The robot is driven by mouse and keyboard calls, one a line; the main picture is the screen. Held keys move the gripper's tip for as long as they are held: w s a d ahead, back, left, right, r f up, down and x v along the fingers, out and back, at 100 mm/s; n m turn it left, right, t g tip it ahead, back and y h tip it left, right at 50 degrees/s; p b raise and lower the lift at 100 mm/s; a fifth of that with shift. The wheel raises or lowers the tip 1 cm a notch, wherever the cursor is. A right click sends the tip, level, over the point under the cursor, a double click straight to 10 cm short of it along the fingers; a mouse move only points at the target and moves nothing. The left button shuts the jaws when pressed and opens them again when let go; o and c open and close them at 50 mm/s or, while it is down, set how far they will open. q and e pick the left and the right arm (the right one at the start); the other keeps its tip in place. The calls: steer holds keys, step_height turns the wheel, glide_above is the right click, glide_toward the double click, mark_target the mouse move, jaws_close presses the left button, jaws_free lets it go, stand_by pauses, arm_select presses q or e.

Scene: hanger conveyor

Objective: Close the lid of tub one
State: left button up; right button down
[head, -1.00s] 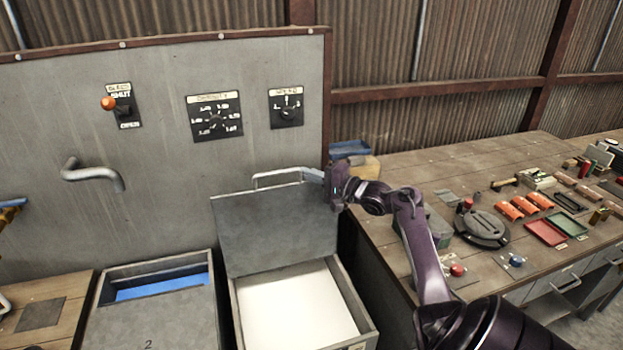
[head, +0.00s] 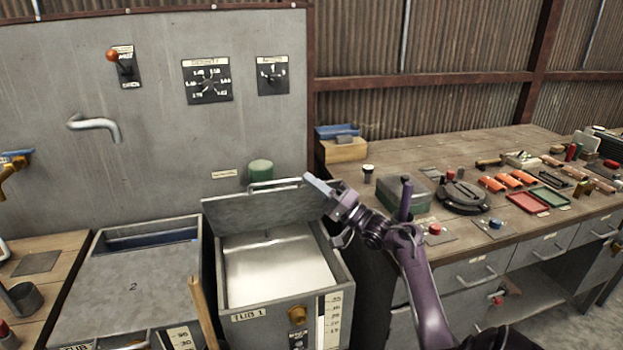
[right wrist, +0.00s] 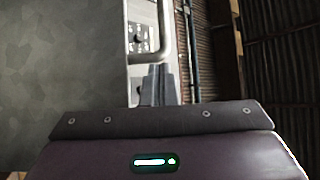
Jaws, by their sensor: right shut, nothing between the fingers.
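Tub one (head: 345,290), labelled TUB 1, is a grey box with pale liquid inside. A bar handle (head: 272,187) runs along the top edge. My right gripper (head: 312,181) is shut and empty at the right end of the lid, close to the handle's end; contact is unclear. In the right wrist view, the shut fingers (right wrist: 158,85) point toward the panel wall beside the large grey lid surface (right wrist: 60,65). My left gripper is not in view.
Tub two (head: 133,285), with its cover on, stands left of tub one. A wooden stick (head: 203,312) rises between them in front. A workbench (head: 400,160) with tools and trays is at right. A tap (head: 95,125) and dials (head: 207,80) are on the back panel.

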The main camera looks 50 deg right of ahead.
arm_select(q)
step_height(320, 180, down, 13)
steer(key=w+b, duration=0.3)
steer(key=b, duration=0.8)
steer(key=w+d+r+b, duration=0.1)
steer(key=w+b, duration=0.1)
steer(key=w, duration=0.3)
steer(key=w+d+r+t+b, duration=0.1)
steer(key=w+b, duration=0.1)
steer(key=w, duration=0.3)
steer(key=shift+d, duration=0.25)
arm_select(e)
steer(key=s+a+f+n+y, duration=0.2)
steer(key=s+f+n+y, duration=0.2)
steer(key=f, duration=0.3)
steer(key=s+a+f+n+g+y, duration=0.1)
steer(key=s+a+f+n+y, duration=0.2)
steer(key=s+f+n+y, duration=0.2)
steer(key=shift+f+n+y, duration=0.4)
steer(key=shift+f+n, duration=0.5)
steer(key=shift+f, duration=0.5)
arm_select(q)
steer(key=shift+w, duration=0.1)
arm_select(e)
steer(key=shift+a, duration=0.1)
